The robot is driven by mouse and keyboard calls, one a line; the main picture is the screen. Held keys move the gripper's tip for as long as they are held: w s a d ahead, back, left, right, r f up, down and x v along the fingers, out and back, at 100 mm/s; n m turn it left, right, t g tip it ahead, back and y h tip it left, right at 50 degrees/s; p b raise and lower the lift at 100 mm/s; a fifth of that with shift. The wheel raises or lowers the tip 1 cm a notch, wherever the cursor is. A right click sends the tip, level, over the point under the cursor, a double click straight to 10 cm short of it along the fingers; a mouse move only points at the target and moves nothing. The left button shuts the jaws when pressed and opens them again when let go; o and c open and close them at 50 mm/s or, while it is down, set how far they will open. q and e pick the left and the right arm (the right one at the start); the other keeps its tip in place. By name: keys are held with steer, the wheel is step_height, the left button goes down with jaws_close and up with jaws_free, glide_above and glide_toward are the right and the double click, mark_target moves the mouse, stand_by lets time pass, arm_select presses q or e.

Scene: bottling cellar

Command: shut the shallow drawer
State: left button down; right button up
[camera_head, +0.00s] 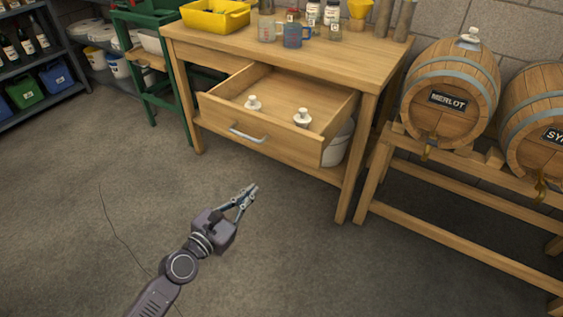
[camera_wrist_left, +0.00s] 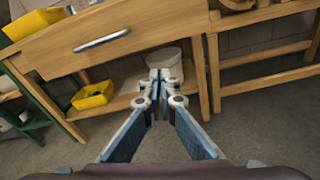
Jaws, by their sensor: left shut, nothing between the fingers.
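The shallow drawer (camera_head: 278,145) is pulled well out of the wooden workbench in the head view. It has a grey bar handle (camera_head: 247,134) on its front, and two white-topped items (camera_head: 253,103) (camera_head: 302,117) stand inside. In the left wrist view the drawer front (camera_wrist_left: 150,32) and its handle (camera_wrist_left: 102,40) show at the upper left. My left gripper (camera_head: 252,190) is shut and empty, in front of and below the drawer, apart from it. Its closed fingertips also show in the left wrist view (camera_wrist_left: 165,78). My right gripper is not in view.
The workbench (camera_head: 340,62) carries a yellow tray (camera_head: 215,17), mugs and jars. A white bucket (camera_head: 338,143) stands under it. Barrels (camera_head: 450,95) rest on a wooden rack at right. A green frame and shelves stand at left. The floor before the drawer is clear.

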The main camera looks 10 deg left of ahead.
arm_select(q)
step_height(320, 180, up, 5)
steer(key=d+n+t+h, duration=0.1)
steer(key=n, duration=0.1)
glide_toward(287, 144)
steer(key=x, duration=0.6)
steer(key=shift+w+d+f, duration=0.1)
steer(key=shift+w, duration=0.05)
steer(key=shift+w+d, duration=0.15)
steer(key=shift+w, duration=0.2)
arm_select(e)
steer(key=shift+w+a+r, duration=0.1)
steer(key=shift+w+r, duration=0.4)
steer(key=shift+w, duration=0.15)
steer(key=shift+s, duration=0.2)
